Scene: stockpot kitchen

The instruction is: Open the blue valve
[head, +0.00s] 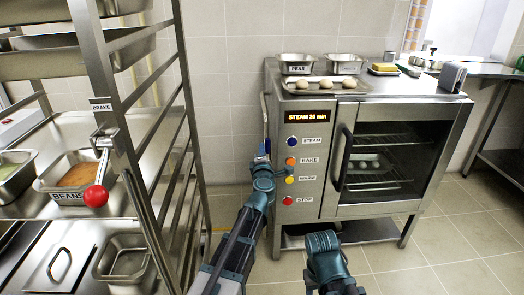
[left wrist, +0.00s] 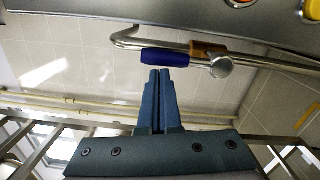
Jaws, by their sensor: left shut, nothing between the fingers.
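The blue valve's handle (left wrist: 165,57) shows in the left wrist view as a dark blue grip lying roughly along a metal pipe, beside a copper-coloured fitting and a round silver end. In the head view a small bit of blue (head: 267,147) shows at the oven's left side, partly behind my gripper. My left gripper (head: 263,157) is shut and empty, low beside the oven's left side. In the left wrist view its fingertips (left wrist: 159,71) are together right at the blue grip; I cannot tell whether they touch it. My right gripper is not visible; only part of my right arm shows.
The steam oven (head: 400,160) has a button panel next to the pipe and a tray of buns (head: 325,84) on top. A metal rack (head: 120,110) with a red-knobbed brake lever (head: 96,196) stands close on the left. Tiled floor lies between them.

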